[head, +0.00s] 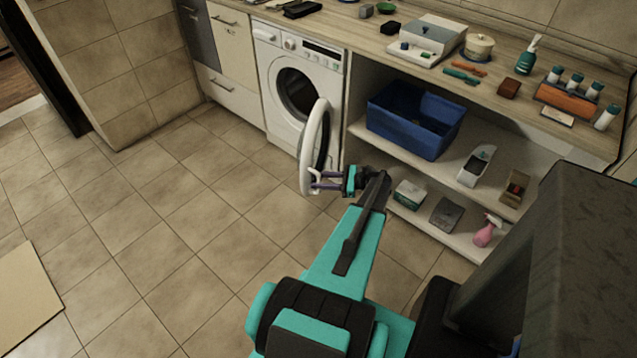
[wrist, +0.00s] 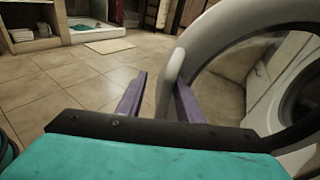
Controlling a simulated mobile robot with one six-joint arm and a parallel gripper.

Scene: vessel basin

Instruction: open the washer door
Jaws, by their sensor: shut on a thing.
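The white washer (head: 291,80) stands under the counter, left of the open shelves. Its round door (head: 313,148) is swung out from the front, and the dark drum opening (head: 297,92) shows behind it. My gripper (head: 316,181) is at the free edge of the door, low down. In the wrist view the white door rim (wrist: 208,45) fills the upper right, and the handle part of the rim lies between the two purple fingers of my gripper (wrist: 160,92). The fingers are shut on it. The exact contact is partly hidden.
Open shelves right of the washer hold a blue bin (head: 413,118), a pink spray bottle (head: 487,232) and small boxes. The counter (head: 372,40) above carries several items. The tiled floor (head: 190,215) left of the door is clear. A pale mat (head: 25,300) lies far left.

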